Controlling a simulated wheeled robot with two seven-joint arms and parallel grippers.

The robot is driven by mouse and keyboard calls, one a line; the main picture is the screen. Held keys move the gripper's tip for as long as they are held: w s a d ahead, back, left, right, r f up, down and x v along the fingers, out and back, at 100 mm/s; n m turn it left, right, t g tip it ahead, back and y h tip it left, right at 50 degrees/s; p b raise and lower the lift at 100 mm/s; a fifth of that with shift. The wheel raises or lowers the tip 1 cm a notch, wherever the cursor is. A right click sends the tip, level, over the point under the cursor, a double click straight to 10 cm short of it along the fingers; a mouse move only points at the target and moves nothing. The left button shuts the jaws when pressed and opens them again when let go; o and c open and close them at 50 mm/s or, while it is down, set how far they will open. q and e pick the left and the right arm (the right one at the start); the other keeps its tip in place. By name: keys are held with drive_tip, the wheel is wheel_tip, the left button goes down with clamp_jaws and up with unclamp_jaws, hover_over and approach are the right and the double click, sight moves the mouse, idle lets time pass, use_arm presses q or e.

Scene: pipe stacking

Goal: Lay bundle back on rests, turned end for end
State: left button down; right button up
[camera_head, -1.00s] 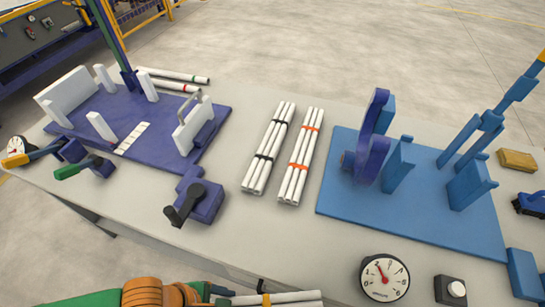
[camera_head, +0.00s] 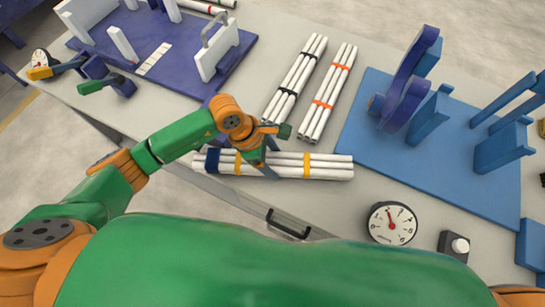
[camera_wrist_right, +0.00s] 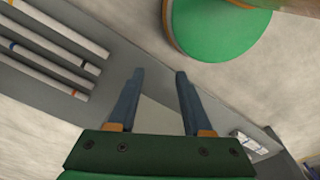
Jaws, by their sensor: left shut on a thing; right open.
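A bundle of white pipes (camera_head: 332,168) with yellow bands lies crosswise at the front edge of the table in the head view. A dark blue band (camera_head: 212,160) marks its left end. My left gripper (camera_head: 260,164) is shut on the bundle left of its middle, from above. Whether the bundle touches anything below is hidden, and I cannot make out rests under it. My right gripper (camera_wrist_right: 158,72) is open and empty in the right wrist view, with pale floor and a grey surface beyond its fingers. It is not seen in the head view.
A black-banded bundle (camera_head: 297,78) and an orange-banded bundle (camera_head: 328,92) lie behind on the table. A purple fixture (camera_head: 190,55) stands left, a blue fixture (camera_head: 375,150) right. A gauge (camera_head: 391,222) and a button box (camera_head: 454,244) are front right. Loose pipes (camera_wrist_right: 52,60) show in the wrist view.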

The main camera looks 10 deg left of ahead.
use_arm(q)
drive_tip(key=shift+f, duration=0.35)
unclamp_jaws()
drive_tip(key=shift+s, duration=0.1)
